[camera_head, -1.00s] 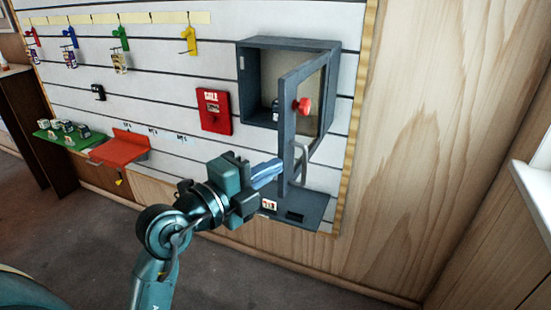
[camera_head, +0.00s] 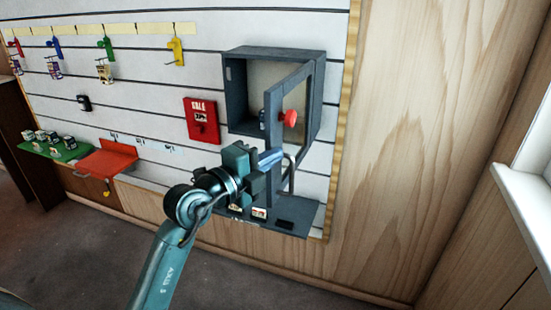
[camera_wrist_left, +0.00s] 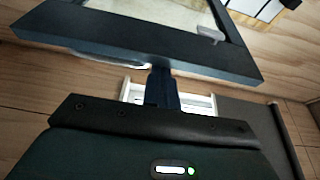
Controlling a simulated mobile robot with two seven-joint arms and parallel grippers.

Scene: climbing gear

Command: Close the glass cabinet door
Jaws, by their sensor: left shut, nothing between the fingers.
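The grey wall cabinet (camera_head: 236,98) hangs on the slatted panel. The door's grey frame also spans the upper wrist view (camera_wrist_left: 150,48). My left gripper (camera_head: 271,158) is shut and empty, its blue fingers overlapping the door's lower free edge in the head view. In the wrist view the fingers (camera_wrist_left: 162,88) meet the frame's lower edge; I cannot tell whether they touch. My right gripper is out of view.
A grey shelf (camera_head: 295,225) with small labelled items is below the cabinet. Green (camera_head: 65,153) and red (camera_head: 106,160) shelves are farther left. The wooden wall to the right is clear.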

